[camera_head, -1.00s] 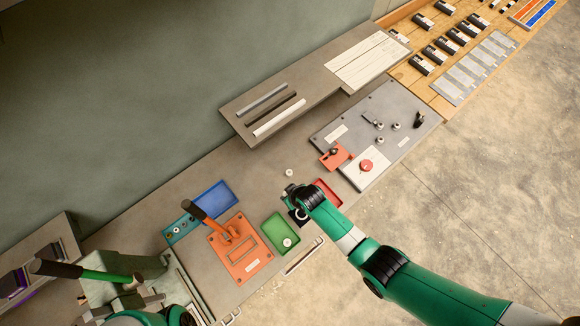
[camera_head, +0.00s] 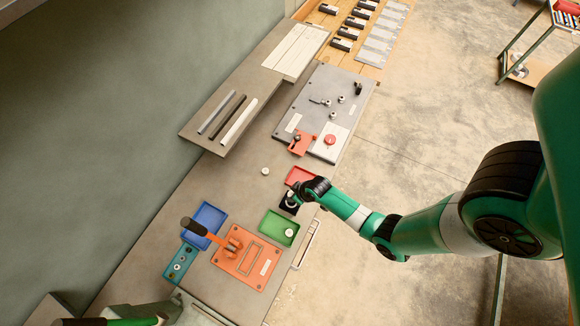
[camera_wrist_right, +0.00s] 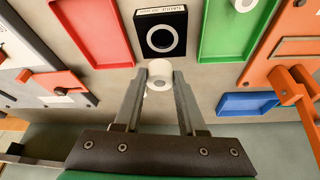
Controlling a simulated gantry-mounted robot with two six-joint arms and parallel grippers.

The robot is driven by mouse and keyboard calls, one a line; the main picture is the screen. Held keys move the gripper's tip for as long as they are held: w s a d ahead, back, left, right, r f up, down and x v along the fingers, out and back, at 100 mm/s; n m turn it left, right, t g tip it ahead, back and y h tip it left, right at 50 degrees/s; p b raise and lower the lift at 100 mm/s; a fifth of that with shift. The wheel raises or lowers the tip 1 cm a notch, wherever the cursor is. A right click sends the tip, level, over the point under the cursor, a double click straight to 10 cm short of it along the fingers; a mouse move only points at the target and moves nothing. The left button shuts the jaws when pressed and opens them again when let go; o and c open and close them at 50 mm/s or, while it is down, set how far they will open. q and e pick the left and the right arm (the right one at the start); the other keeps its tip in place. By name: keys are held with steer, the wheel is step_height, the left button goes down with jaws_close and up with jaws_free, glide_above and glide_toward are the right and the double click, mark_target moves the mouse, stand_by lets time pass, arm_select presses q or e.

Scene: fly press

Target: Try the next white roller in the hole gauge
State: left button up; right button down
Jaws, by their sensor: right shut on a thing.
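My right gripper (camera_wrist_right: 160,80) is shut on a white roller (camera_wrist_right: 160,76), which sits between its two fingertips in the right wrist view. The black hole gauge (camera_wrist_right: 161,33) with a pale ring round its hole lies just beyond the roller; I cannot tell whether they touch. In the head view my right gripper (camera_head: 292,194) is over the gauge (camera_head: 284,206) and partly covers it. Another white roller (camera_head: 265,171) stands on the bench on the wall side. One more white roller (camera_head: 289,232) lies in the green tray (camera_head: 270,219). My left gripper is not in view.
The red tray (camera_head: 293,173) is beside the gauge, opposite the green one. A blue tray (camera_head: 207,214), an orange fixture with a lever (camera_head: 240,268) and a teal block (camera_head: 180,262) stand left. A grey plate with a red button (camera_head: 330,139) is farther back.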

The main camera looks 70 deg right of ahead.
step_height(320, 180, down, 6)
steer(key=b, duration=0.4)
steer(key=shift+r+b, duration=0.15)
steer(key=shift+b, duration=0.25)
stand_by(0.7)
steer(key=shift+f, duration=0.4)
stand_by(0.8)
stand_by(0.7)
steer(key=shift+c, duration=2)
jaws_free()
steer(key=p+v, duration=0.4)
steer(key=v, duration=0.3)
steer(key=shift+s+r+p, duration=0.15)
steer(key=shift+r+p, duration=0.1)
steer(key=shift+p, duration=0.15)
